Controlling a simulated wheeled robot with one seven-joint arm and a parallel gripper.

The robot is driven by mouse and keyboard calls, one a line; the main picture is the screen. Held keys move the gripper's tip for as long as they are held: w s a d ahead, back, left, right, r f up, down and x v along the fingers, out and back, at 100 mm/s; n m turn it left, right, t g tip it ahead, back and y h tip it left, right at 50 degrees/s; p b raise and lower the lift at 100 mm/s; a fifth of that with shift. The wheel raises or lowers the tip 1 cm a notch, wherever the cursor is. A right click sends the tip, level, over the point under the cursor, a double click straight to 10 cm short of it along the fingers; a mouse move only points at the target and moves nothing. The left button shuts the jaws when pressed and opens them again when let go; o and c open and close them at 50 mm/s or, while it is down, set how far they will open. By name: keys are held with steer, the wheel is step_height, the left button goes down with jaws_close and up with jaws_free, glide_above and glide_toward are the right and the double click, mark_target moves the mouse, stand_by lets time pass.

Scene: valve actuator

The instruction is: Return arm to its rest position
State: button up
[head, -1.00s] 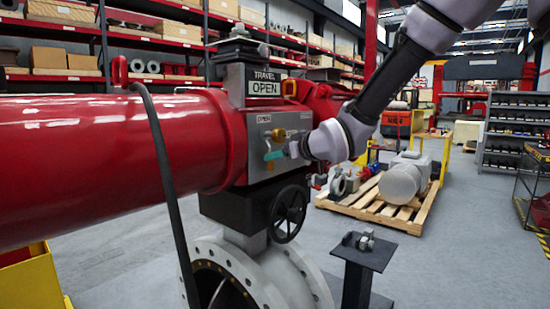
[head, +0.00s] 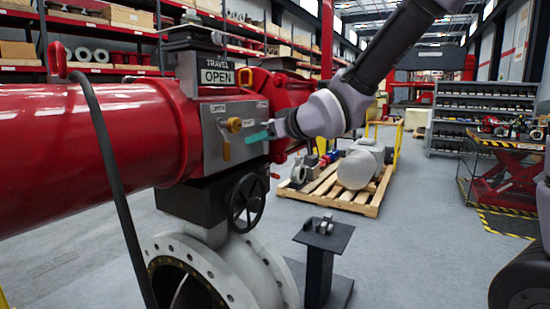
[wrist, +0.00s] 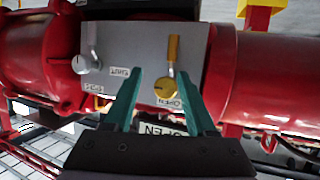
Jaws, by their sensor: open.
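The valve actuator is a large red cylinder (head: 80,135) with a grey control panel (head: 212,112) under a sign reading OPEN (head: 216,76). The panel carries a yellow lever (head: 227,150) hanging down below its brass hub, beside an OPEN label. My gripper (head: 262,134) is right of this lever, with its teal fingers apart from it in the head view. In the wrist view, which is upside down, my gripper (wrist: 160,75) is open and empty in front of the panel. The yellow lever (wrist: 173,52) and a grey lever (wrist: 92,42) by a SHUT label both show there.
A black handwheel (head: 246,202) and a flanged grey valve body (head: 205,265) sit below the panel. A black stand (head: 322,236) is to the right. A pallet (head: 350,196) with grey parts lies behind. A red lift table (head: 505,165) is at right. Open floor lies between.

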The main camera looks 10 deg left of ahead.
steer(key=w+d+r+m+h, duration=0.1)
steer(key=d+r+m+h, duration=0.2)
steer(key=d, duration=0.9)
steer(key=d+r+m+h, duration=0.1)
steer(key=d+m+h, duration=0.3)
steer(key=d, duration=0.7)
steer(key=s+d+m+g+h, duration=0.1)
steer(key=s+d+m, duration=0.6)
steer(key=s+d, duration=0.7)
steer(key=shift+s+d+g+h, duration=0.15)
steer(key=shift+d+g+h, duration=0.15)
steer(key=shift+g, duration=0.2)
